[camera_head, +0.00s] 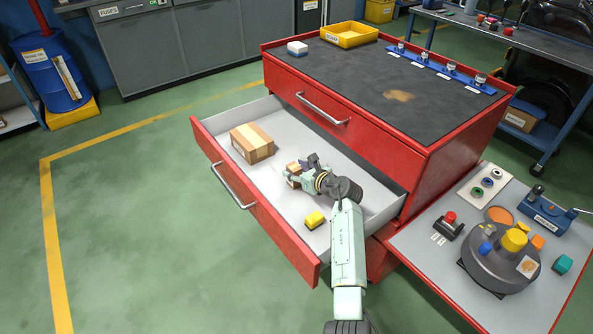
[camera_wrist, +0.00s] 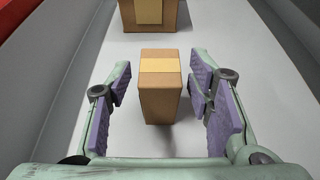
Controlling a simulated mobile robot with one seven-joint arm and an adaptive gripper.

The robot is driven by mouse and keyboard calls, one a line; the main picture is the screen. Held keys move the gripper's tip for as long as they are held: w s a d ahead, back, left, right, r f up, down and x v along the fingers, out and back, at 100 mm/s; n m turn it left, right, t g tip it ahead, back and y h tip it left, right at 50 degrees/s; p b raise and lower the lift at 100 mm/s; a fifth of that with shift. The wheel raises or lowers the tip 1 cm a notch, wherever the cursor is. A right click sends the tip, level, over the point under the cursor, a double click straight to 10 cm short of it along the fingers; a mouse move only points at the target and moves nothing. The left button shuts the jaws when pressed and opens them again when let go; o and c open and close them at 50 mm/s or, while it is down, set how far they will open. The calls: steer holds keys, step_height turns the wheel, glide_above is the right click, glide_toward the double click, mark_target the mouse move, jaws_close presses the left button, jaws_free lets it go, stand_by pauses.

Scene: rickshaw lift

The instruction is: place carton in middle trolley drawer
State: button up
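The red trolley (camera_head: 398,162) has a drawer (camera_head: 282,200) pulled open below a shut upper drawer. A small brown carton (camera_head: 292,169) with a paler tape band is inside the open drawer, partly hidden by my gripper (camera_head: 298,178). In the wrist view the small carton (camera_wrist: 160,90) stands between the purple pads of my gripper (camera_wrist: 162,85). The fingers are spread, with a visible gap on each side of the carton. Whether its base rests fully on the drawer floor is hard to tell.
A larger carton (camera_head: 252,143) lies toward the drawer's far left; it also shows in the wrist view (camera_wrist: 150,14). A yellow block (camera_head: 314,219) lies near the drawer front. A side table (camera_head: 440,268) with a grey round device (camera_head: 500,265) stands right. The floor at left is clear.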

steer(key=shift+r, duration=0.25)
steer(key=shift+s+d, duration=0.2)
steer(key=b+v, duration=0.3)
steer(key=v, duration=0.8)
steer(key=shift+s, duration=0.2)
steer(key=shift+d, duration=0.1)
